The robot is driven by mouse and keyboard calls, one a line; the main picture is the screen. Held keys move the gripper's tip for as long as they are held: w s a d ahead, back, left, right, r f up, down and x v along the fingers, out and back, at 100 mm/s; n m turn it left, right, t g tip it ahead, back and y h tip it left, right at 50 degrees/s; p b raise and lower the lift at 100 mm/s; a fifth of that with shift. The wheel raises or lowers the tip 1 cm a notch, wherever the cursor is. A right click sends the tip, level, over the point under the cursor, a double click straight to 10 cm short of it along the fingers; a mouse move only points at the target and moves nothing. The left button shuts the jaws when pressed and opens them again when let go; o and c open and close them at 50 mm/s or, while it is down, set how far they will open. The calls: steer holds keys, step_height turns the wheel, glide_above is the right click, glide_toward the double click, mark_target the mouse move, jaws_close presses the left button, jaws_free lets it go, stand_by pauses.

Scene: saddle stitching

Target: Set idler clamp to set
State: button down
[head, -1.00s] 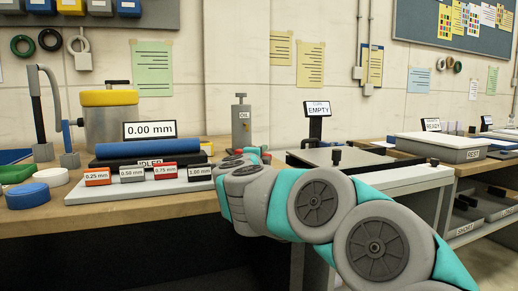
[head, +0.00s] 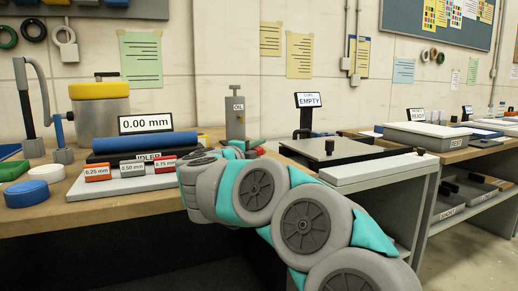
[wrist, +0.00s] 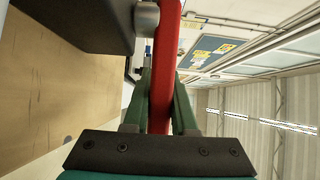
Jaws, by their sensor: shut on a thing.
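The idler unit, a black block labelled IDLER (head: 150,157), sits on the bench under a blue roller (head: 145,143). A display above it reads 0.00 mm (head: 146,124). In the wrist view, my gripper (wrist: 162,85) is shut on a long red lever (wrist: 165,45), with a green finger on each side. The lever stands beside a grey round pivot (wrist: 147,20) on a dark block (wrist: 85,20). In the head view, only a small red tip (head: 260,150) and green finger parts show past my wrist. Most of the clamp is hidden behind my arm.
Gauge blocks marked 0.25 mm (head: 97,173), 0.50 mm (head: 132,169) and 0.75 mm (head: 166,165) stand on a grey plate before the idler. An oil can (head: 235,118) stands behind my wrist. A flat press table (head: 330,152) with an EMPTY sign (head: 309,100) is to the right.

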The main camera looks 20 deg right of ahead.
steer(key=c, duration=0.7)
jaws_free()
steer(key=shift+a, duration=0.1)
steer(key=b+v, duration=0.1)
steer(key=v, duration=0.6)
steer(key=shift+s+a, duration=0.2)
steer(key=shift+c, duration=0.4)
